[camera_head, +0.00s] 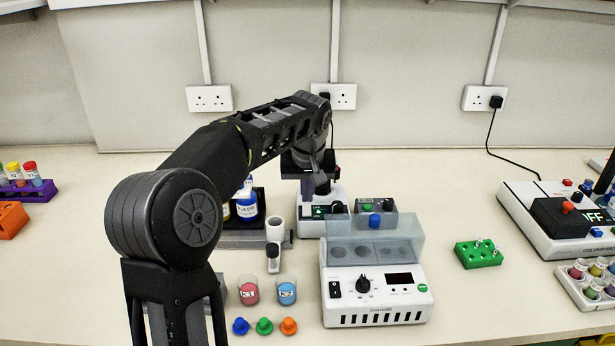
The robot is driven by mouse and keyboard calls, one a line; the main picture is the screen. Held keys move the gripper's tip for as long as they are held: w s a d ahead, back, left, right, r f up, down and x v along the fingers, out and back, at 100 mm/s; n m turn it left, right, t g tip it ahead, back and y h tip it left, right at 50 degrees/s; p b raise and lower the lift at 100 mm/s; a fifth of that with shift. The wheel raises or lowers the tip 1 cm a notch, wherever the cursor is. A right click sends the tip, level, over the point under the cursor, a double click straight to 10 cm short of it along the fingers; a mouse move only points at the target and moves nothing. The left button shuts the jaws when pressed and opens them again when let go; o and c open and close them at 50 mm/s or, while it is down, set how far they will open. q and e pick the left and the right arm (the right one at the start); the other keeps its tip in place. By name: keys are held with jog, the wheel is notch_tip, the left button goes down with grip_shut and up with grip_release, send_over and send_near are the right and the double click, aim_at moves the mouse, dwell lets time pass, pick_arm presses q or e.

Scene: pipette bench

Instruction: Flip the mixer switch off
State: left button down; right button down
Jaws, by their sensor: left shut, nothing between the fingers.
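My left gripper (319,186) is shut and empty. It points down over a small white device with a lit green display (321,211), at the back middle of the bench. The gripper covers the top of this device, so I cannot see a switch on it or tell whether they touch. In front of it stands a white unit (376,300) with a clear cover, a black rocker switch (335,290), a knob and a dark display. No readable label shows which device is the mixer. My right gripper is not in view.
Close around are a blue-labelled bottle (247,205), a white pipette-like tool (274,232), two cups (249,292) (287,291) and coloured caps (264,326). A green rack (478,254) and a white analyser (545,222) stand right. Bench between the green rack and the wall is clear.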

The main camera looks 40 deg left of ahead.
aim_at(307, 212)
pick_arm(q)
jog(key=shift+f, duration=0.95)
jog(key=shift+w+f, duration=0.1)
jog(key=shift+a+f, duration=0.1)
jog(key=shift+f, duration=0.25)
jog(key=shift+s+d+f+b, duration=0.1)
jog(key=shift+s+d+b, duration=0.15)
jog(key=shift+s+b, duration=0.15)
jog(key=shift+s+d, duration=0.25)
jog(key=shift+s, duration=0.05)
